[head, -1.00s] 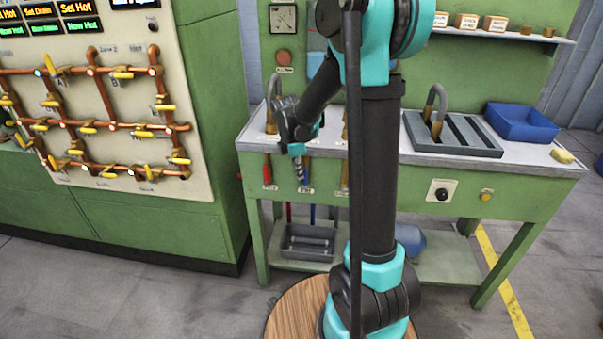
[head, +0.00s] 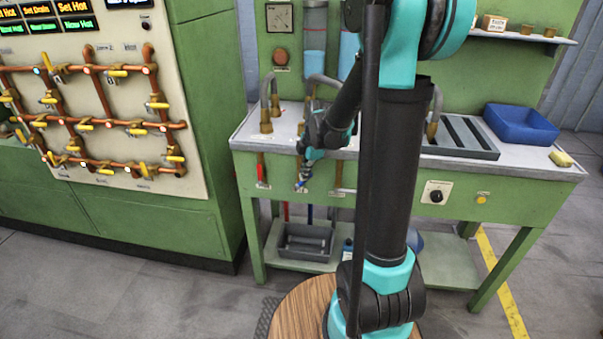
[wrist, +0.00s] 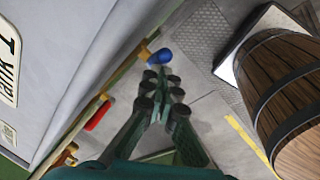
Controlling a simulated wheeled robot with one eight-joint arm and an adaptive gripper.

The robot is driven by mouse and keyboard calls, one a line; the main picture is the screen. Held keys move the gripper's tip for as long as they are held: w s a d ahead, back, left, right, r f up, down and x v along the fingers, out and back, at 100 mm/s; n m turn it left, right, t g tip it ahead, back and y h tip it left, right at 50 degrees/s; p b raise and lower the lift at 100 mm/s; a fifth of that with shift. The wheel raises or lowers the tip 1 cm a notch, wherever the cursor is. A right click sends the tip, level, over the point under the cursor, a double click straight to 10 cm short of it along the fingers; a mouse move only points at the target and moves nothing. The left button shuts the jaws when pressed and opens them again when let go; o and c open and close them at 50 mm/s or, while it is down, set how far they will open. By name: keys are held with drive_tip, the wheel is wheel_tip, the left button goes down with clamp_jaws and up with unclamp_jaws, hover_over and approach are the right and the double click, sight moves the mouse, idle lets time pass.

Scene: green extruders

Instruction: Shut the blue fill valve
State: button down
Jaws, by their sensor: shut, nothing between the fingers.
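The blue valve handle (wrist: 158,58) shows in the wrist view, on a brass-coloured fitting at the edge of the bench. It lies just beyond the fingertips of my gripper (wrist: 165,84). The fingers are close together with nothing between them; I cannot tell whether they touch the handle. In the head view my gripper (head: 304,178) is low at the bench's front, between a red handle (head: 262,172) and a brownish-yellow one (head: 339,176). There the blue handle is hard to separate from my gripper. The red handle (wrist: 98,116) also shows in the wrist view.
The green bench (head: 480,208) carries curved taps, a slotted grey drain and a blue bin (head: 521,124). A grey tray (head: 304,242) sits on its lower shelf. A panel of copper pipes (head: 95,110) with yellow handles stands left.

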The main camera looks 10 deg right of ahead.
drive_tip(key=shift+s+d+f, duration=0.2)
drive_tip(key=shift+d+f, duration=0.2)
drive_tip(key=shift+d, duration=0.25)
drive_tip(key=shift+s+d+f, duration=0.2)
drive_tip(key=shift+d+f, duration=0.15)
drive_tip(key=shift+d, duration=0.3)
drive_tip(key=shift+f, duration=0.1)
drive_tip(key=shift+w+a+f, duration=0.2)
drive_tip(key=shift+a+f, duration=0.05)
drive_tip(key=shift+a, duration=0.45)
drive_tip(key=shift+a+r, duration=0.1)
drive_tip(key=s+d+r, duration=0.5)
drive_tip(key=d+r, duration=0.1)
drive_tip(key=r, duration=0.2)
drive_tip(key=shift+s, duration=0.3)
